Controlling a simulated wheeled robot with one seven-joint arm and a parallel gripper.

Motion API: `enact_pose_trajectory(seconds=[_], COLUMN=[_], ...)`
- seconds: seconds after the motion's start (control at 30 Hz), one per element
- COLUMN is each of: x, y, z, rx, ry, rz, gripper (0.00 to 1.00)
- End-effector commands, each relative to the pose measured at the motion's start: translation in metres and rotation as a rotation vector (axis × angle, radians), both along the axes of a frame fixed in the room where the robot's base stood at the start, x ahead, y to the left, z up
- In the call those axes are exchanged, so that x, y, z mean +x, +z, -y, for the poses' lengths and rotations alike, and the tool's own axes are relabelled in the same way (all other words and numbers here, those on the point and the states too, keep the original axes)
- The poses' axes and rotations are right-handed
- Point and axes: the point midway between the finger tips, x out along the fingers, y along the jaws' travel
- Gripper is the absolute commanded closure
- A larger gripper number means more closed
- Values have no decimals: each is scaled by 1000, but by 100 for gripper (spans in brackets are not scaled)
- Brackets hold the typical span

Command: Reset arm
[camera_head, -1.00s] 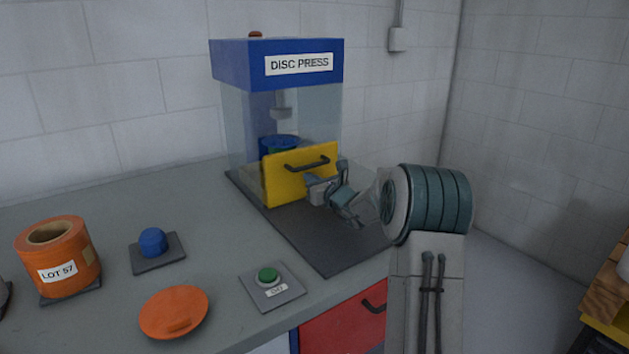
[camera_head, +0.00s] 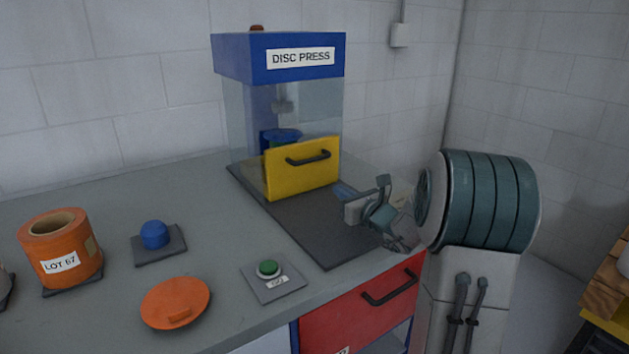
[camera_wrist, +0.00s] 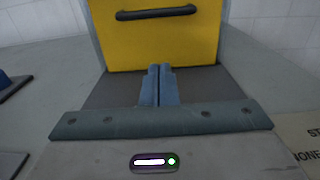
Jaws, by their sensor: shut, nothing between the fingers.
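My gripper (camera_head: 345,193) is over the right part of the dark base mat of the disc press, to the right of and in front of the yellow door. In the wrist view its two blue-grey fingers (camera_wrist: 159,86) are together with nothing between them. The yellow door (camera_head: 302,170) has a dark handle and stands upright at the press front. It also shows ahead of the fingers in the wrist view (camera_wrist: 160,38), with a gap between. The disc press (camera_head: 279,64) has a blue top and clear walls. A blue item (camera_head: 281,136) inside it is partly hidden by the door.
A green button (camera_head: 269,268) on a plate, an orange lid (camera_head: 176,302), a blue knob (camera_head: 154,234) and an orange container (camera_head: 61,247) stand on the grey counter (camera_head: 120,190). A red drawer (camera_head: 360,309) is below. A wooden-topped stand (camera_head: 606,292) is at far right.

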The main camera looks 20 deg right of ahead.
Motion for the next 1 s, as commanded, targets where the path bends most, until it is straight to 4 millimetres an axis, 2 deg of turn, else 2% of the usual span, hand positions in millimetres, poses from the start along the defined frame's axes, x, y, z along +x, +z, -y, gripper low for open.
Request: enact_pose_trajectory(seconds=[0.07,0.17,0.27,0.37,0.5,0.6,0.7,0.83,1.0], x=[-1,-3,-13,-33,-75,-109,-146,-193,-250], y=[0,7,21,38,55,62,68,75,86], z=[0,-11,-42,-86,-145,-177,-199,-215,-216], rx=[-1,-33,-130,-290,-552,-740,-932,-1177,-1502], ry=[2,31,121,262,490,647,803,998,1244], rz=[-1,-3,-15,-27,-31,-25,-9,24,86], gripper=[100,100,100,100,100,100,100,100,100])
